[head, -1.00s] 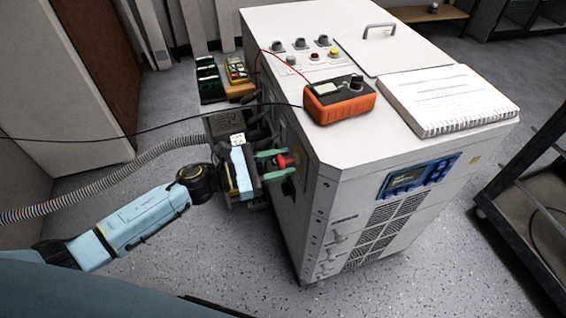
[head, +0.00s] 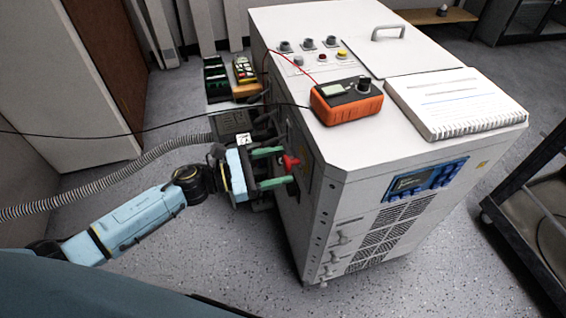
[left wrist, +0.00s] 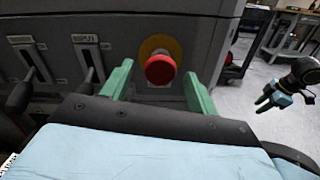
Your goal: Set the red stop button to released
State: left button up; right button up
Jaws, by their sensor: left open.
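The red stop button (head: 291,163) is on the left side face of the white cabinet (head: 330,215). In the left wrist view the button (left wrist: 160,69) is a round red knob in front of a yellow ring (left wrist: 155,46). My left gripper (head: 278,167) is open, its two green fingers apart on either side of the button. The left wrist view shows gaps between the button and both fingers (left wrist: 158,85). My right gripper (left wrist: 265,101) is small at the right edge of that view, away from the cabinet; its jaw opening is unclear.
Black levers (left wrist: 88,80) stick out of the panel left of the button. A grey ribbed hose (head: 130,163) and a black cable run to the cabinet side. An orange meter (head: 347,105) and a notebook (head: 450,103) lie on top. A dark cart (head: 520,210) stands at right.

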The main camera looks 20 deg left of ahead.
pick_arm(q)
jog(key=v, duration=1.1)
jog(key=shift+a, duration=0.2)
jog(key=shift+s, duration=0.15)
